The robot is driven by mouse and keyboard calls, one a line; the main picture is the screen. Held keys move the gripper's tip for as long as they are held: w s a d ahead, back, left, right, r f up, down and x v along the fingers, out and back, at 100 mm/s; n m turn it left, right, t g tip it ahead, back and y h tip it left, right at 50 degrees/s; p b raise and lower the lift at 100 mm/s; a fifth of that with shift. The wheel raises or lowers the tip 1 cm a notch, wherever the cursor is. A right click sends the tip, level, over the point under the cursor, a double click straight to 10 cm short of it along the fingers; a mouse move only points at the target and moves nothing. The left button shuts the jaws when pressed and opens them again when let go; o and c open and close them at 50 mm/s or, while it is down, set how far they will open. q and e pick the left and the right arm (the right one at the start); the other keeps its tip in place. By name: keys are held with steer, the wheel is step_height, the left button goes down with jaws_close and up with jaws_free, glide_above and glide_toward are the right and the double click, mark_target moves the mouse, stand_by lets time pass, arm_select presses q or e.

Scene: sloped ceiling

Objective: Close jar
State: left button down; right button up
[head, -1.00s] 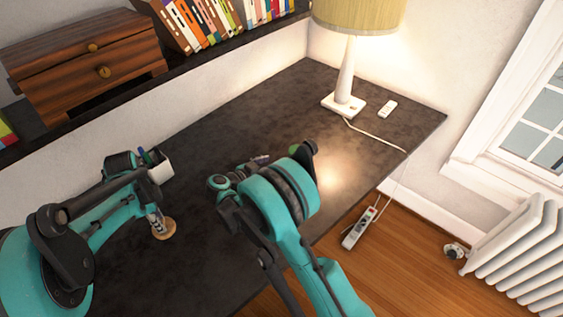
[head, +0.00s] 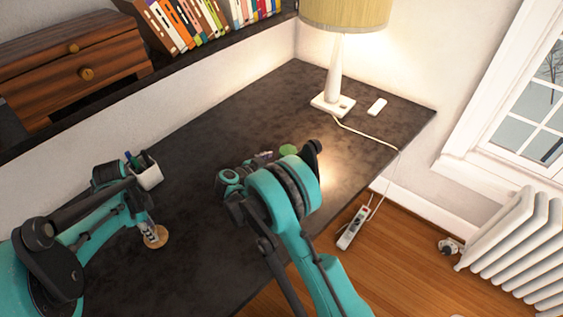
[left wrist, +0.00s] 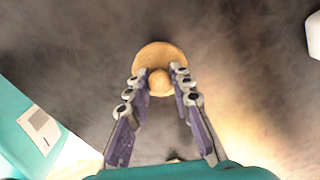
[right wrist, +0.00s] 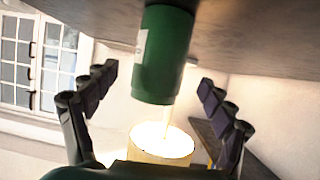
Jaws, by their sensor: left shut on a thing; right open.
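My left gripper (head: 149,222) is shut on the round knob of a wooden lid (head: 156,238). In the left wrist view the lid's tan disc (left wrist: 158,53) lies just beyond the fingertips (left wrist: 161,72), over the dark table. A green jar with a pale label (right wrist: 165,60) stands on the table in the right wrist view. My right gripper (right wrist: 158,78) is open, with one finger on each side of the jar and a visible gap to both. In the head view only a small green patch of the jar (head: 289,149) shows; my right arm hides most of the right gripper.
The dark table (head: 215,135) has clear room toward the back. A white pen cup (head: 150,175) stands near my left gripper. A lamp (head: 334,85) with a cord and a small white remote (head: 377,106) are at the far right corner. A power strip (head: 352,228) lies on the floor.

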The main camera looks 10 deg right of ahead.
arm_select(q)
steer(key=shift+f+b, duration=0.9)
steer(key=shift+f, duration=0.05)
arm_select(e)
steer(key=x, duration=0.4)
steer(key=shift+d+f, duration=0.15)
steer(key=shift+f, duration=0.05)
steer(key=shift+w+d+f, duration=0.1)
steer(key=shift+w+d, duration=0.25)
steer(key=shift+s, duration=0.1)
steer(key=c, duration=1.5)
